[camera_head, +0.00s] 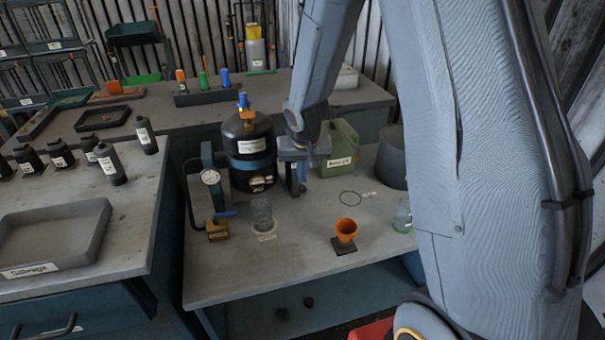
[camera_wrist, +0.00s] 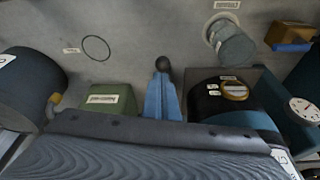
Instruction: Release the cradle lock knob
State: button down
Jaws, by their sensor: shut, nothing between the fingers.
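A black tank (camera_head: 250,150) with a blue band stands on the bench, with a blue and orange fitting on top. Several small labels and a gold round part show low on its front. In the wrist view a gold-rimmed disc (camera_wrist: 235,90) sits on the black body (camera_wrist: 210,100). I cannot tell for sure which part is the cradle lock knob. My gripper (camera_head: 297,185) is shut and empty, pointing down between the tank and a green canister (camera_head: 340,150). In the wrist view its blue fingers (camera_wrist: 163,95) end at a dark round shape, beside the disc and apart from it.
A gauge (camera_head: 211,177) and a brass block (camera_head: 218,229) with a blue lever stand left of the tank. A dark drum (camera_head: 392,165) is at right. The bench between jar and cup is clear.

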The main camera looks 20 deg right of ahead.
jog(key=p+v, duration=0.5)
jog(key=v, duration=0.3)
jog(key=shift+w+r, duration=0.2)
jog(key=shift+r, duration=0.1)
